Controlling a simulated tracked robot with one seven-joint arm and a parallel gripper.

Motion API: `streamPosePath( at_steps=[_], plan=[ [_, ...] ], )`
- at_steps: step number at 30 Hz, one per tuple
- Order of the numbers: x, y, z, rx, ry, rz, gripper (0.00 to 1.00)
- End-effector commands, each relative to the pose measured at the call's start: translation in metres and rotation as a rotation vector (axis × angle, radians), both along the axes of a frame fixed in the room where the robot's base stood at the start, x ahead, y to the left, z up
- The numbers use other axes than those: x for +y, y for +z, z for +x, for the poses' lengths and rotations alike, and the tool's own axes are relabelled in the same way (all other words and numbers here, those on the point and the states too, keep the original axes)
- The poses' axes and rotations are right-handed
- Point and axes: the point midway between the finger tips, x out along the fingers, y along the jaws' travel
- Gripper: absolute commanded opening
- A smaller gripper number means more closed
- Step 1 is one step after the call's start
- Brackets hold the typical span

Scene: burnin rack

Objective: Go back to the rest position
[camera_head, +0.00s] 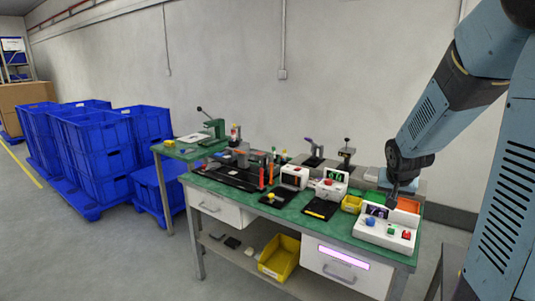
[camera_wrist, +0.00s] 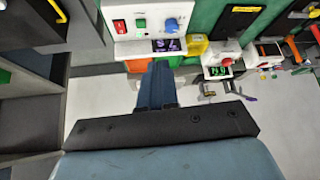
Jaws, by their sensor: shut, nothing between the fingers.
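My gripper (camera_head: 392,200) hangs at the right end of the green-topped workbench (camera_head: 235,188), low over the back of a white control box (camera_head: 385,233) with red, green and blue knobs. The wrist view shows my gripper (camera_wrist: 158,66) from behind, its fingers together and empty. The fingertips point toward the control box (camera_wrist: 150,20) and its small display. I cannot tell whether the fingertips touch anything. An orange bin (camera_head: 408,204) is just right of the gripper.
A yellow bin (camera_head: 352,204), a black panel (camera_head: 320,208) and smaller white devices (camera_head: 331,183) stand left of the gripper. A yellow crate (camera_head: 280,256) sits on the lower shelf. Stacked blue crates (camera_head: 100,150) stand at the far left. The floor in front of them is clear.

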Motion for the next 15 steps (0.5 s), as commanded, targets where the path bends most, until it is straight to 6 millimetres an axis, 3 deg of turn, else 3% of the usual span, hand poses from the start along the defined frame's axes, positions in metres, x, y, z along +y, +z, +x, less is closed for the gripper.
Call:
streamPosePath(
  at_steps=[6, 15],
  plan=[
    [0.032, 0.042, -0.042, 0.036, 0.054, -0.072, 0.0],
    [0.072, 0.086, -0.11, 0.072, 0.142, -0.101, 0.0]
  ],
)
